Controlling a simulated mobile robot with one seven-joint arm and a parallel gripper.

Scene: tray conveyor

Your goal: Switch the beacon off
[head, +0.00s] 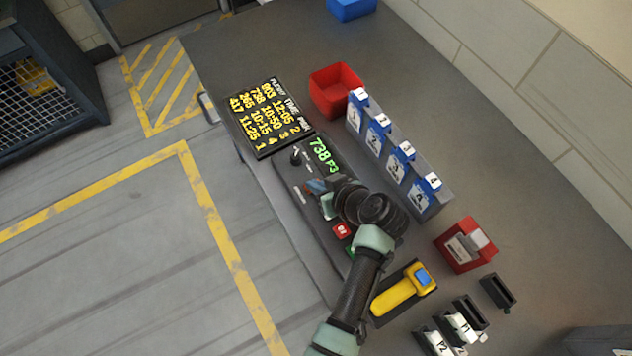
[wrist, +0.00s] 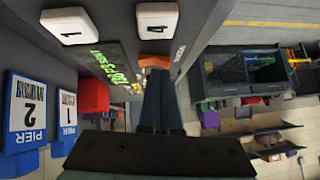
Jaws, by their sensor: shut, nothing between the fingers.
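A dark control console (head: 290,181) lies along the left edge of the grey counter. It carries a small black lever, a green-lit display and red and green buttons. My gripper (head: 316,187) is over the console with its fingers shut and empty. In the wrist view the shut fingers (wrist: 157,80) point at a small orange part (wrist: 155,61) on the panel. The fingertips are at or very near it; I cannot tell whether they touch. A small label beside it is too blurred to read. I cannot tell for certain whether the orange part is the beacon switch, or its state.
A flight board (head: 270,118) lies beyond the console. Numbered blue-and-white holders (head: 397,160) stand to the right, with a red bin (head: 336,88) behind. A yellow handheld device (head: 400,293) and a red box (head: 464,246) are nearer. White keys (wrist: 67,25) show in the wrist view.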

